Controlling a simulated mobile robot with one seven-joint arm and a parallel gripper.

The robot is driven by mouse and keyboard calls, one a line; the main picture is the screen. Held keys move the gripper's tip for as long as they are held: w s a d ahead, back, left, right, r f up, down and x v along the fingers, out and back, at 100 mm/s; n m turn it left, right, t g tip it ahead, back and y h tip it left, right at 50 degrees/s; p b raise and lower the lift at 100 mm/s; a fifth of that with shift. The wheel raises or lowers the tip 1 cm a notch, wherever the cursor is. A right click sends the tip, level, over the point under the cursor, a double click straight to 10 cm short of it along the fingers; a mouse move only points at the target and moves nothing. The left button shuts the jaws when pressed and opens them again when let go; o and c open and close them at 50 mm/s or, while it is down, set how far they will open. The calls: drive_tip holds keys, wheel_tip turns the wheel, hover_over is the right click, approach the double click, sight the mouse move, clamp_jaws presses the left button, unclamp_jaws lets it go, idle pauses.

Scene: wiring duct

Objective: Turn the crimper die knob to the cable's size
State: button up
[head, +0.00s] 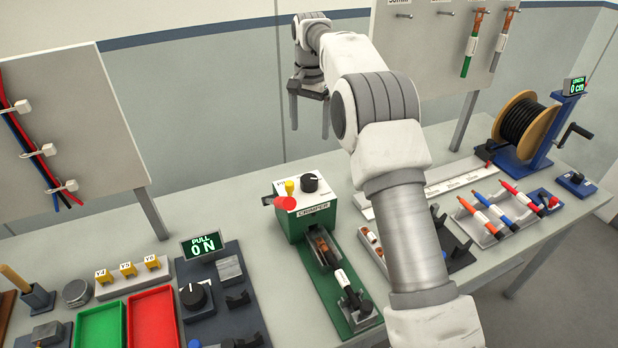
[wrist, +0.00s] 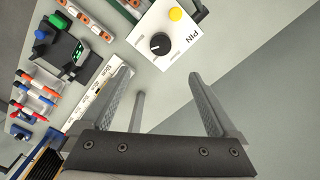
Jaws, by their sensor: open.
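The crimper (head: 308,222) is a green box with a white top on the bench. Its black die knob (head: 310,182) has a small light pointer mark; the size it points at is too small to read. The knob also shows in the wrist view (wrist: 160,44), upper middle, on the white top. A cable with a copper lug and a white label (head: 341,277) lies in the crimper's green base; I cannot read its size. My gripper (head: 309,115) is open and empty, above and behind the crimper. In the wrist view its fingers (wrist: 160,85) point up the picture, apart from the knob.
A pull tester (head: 215,295) and red and green trays (head: 154,318) stand left. Right are a cable rack (head: 490,222) and a cable spool (head: 526,122). My arm crosses above the bench.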

sight(309, 178)
wheel_tip(309, 178, down, 18)
drive_tip(key=shift+a+r+p, duration=0.1)
drive_tip(key=shift+p, duration=0.55)
drive_tip(key=c, duration=1.4)
drive_tip(key=shift+o, duration=0.2)
